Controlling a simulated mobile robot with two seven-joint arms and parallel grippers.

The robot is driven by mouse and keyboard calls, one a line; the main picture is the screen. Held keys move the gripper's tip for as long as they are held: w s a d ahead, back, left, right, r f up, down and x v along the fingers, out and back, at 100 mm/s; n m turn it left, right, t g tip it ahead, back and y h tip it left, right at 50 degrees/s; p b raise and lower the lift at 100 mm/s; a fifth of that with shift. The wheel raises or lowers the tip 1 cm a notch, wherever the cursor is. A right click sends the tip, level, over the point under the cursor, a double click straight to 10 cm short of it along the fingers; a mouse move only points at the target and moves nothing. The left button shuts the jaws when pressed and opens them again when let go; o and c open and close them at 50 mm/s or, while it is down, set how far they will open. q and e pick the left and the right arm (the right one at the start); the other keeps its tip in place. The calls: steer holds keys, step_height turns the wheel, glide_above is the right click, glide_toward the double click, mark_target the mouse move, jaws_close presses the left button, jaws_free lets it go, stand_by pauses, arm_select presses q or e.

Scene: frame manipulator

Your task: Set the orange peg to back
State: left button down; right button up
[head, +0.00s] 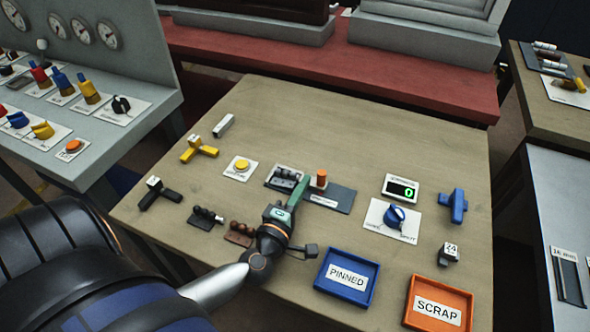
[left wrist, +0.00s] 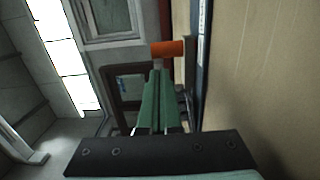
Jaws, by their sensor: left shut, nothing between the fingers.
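The orange peg (head: 320,178) stands upright on a dark grey plate (head: 343,197) near the middle of the wooden table. My left gripper (head: 304,183) comes in from the front left, its green fingers shut and empty, with the tips just left of the peg. In the left wrist view the orange peg (left wrist: 168,48) shows just beyond the closed fingertips (left wrist: 157,72). I cannot tell whether the tips touch it. The label on the plate is too small to read. My right gripper is not in view.
A grey block with dark pins (head: 286,175) sits left of the plate. The table behind the plate is clear.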

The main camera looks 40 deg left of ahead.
mark_target(323, 178)
arm_select(q)
steer(key=shift+w+a, duration=0.15)
steer(key=shift+w, duration=0.75)
steer(key=d, duration=0.1)
steer(key=d+p, duration=0.1)
steer(key=d, duration=0.1)
steer(key=shift+w, duration=0.35)
steer(key=shift+d, duration=0.35)
